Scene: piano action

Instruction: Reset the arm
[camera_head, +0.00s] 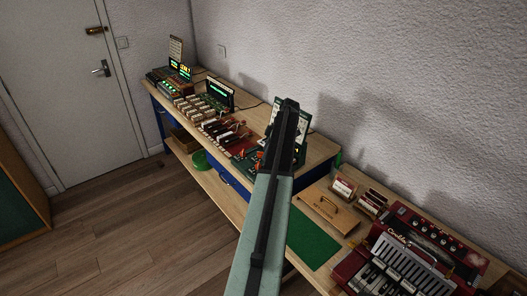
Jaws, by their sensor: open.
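My arm (268,220) rises from the bottom middle of the head view, pale green with a black strip along it. Its black upper end (290,118) stands in front of the workbench and the wall. I cannot make out my gripper or its fingers; the arm's upper end hides what lies behind it. I see nothing held.
A long wooden bench (318,148) runs along the wall, carrying electronic units and piano-action parts (222,128). At right are a red accordion (415,250), a wooden box (325,208) and a green mat (312,240). The wooden floor (130,240) at left is clear before a door (65,90).

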